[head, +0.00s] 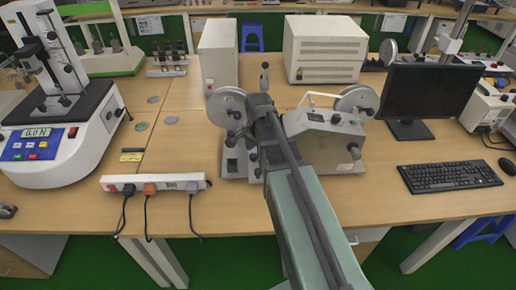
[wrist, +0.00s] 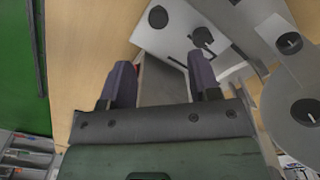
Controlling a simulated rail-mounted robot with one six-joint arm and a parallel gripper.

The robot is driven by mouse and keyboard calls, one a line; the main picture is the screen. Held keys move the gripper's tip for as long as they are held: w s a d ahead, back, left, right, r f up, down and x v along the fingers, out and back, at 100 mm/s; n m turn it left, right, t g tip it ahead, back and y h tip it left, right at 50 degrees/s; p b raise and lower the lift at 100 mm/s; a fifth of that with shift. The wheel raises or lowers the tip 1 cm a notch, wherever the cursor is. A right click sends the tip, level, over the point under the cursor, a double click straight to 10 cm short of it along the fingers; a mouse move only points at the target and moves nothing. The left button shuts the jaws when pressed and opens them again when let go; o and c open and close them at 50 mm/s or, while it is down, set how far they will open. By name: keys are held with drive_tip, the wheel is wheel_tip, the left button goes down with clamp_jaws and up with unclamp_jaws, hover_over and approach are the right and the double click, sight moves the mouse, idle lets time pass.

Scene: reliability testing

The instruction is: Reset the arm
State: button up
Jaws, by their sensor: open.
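A grey bench tester (head: 322,136) stands on the table at the middle, with a round disc at its left (head: 226,106) and another at its right (head: 357,101). A pale bar (head: 322,96) rises from its top. My arm reaches over the tester from the front and hides part of it. My gripper (wrist: 158,62) shows in the wrist view with its two dark fingers apart and nothing clearly held. The tester's grey-white body with black knobs (wrist: 202,37) lies beyond the fingers. I cannot tell which part is the arm to reset.
A power strip (head: 154,183) with cords lies at the table's front edge. A force stand (head: 62,130) is at left; a monitor (head: 430,92), keyboard (head: 449,176) and mouse (head: 507,166) are at right. White boxes (head: 325,48) stand behind.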

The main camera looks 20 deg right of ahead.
drive_tip(key=shift+r, duration=0.1)
idle(0.3)
drive_tip(key=s+a+n, duration=1)
drive_tip(key=a+n, duration=0.1)
drive_tip(key=n, duration=0.2)
drive_tip(key=shift+a+n, duration=0.3)
drive_tip(key=shift+a, duration=0.05)
drive_tip(key=shift+a, duration=0.5)
